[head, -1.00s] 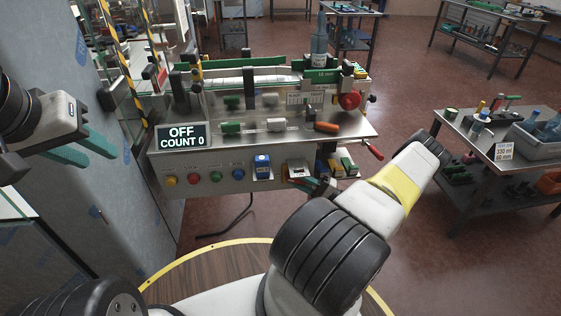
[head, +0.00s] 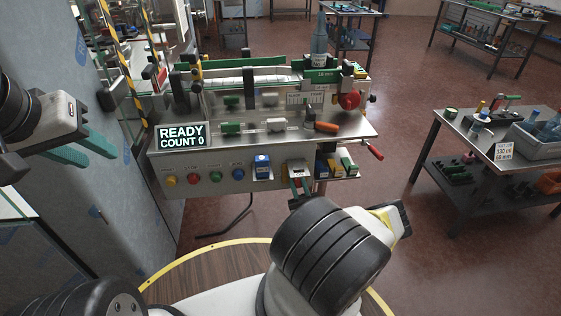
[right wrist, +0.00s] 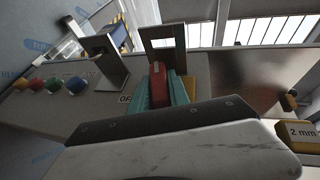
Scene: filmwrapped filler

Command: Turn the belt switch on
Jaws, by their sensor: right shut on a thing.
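The belt switch is a red lever (right wrist: 157,84) in a metal bracket on the machine's front panel. In the right wrist view it stands between the teal fingers of my right gripper (right wrist: 166,88), which is shut on it. In the head view this gripper (head: 298,187) is at the bracket (head: 298,167), and the lever is mostly hidden by the fingers. The machine's display (head: 182,136) reads READY, COUNT 0. My left gripper (head: 84,149) is open and empty, left of the machine.
Yellow, red, green and blue buttons (head: 203,176) line the panel left of the switch. A blue unit (head: 262,166) sits beside it, and small coloured boxes (head: 335,167) are at the right. A side table (head: 477,140) with tools stands further right.

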